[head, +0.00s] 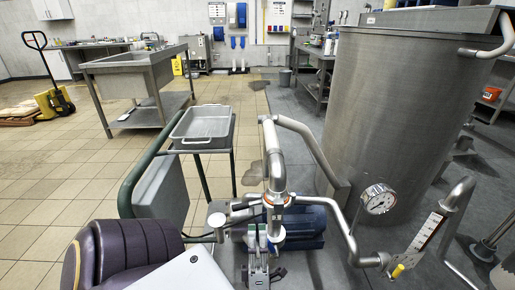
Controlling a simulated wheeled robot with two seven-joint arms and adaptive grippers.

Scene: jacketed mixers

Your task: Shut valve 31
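A steel pipe (276,165) comes down at the centre to a fitting with an orange ring (281,197). Below it is a valve body (276,218) with short silver levers reaching left. No number is readable, so I cannot tell which valve is 31. My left gripper (257,236) appears low at the centre, just below and left of the fitting, with its grey fingers pointing up close to it. Whether it touches a lever, and how far its fingers are apart, is unclear. My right gripper is not in view.
A large steel tank (400,110) stands at right, with a round gauge (377,198) and a scaled plate (427,232) on pipework before it. A blue motor (305,228) sits behind the fitting. A cart with a grey tray (203,126) stands left. Tiled floor is open further left.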

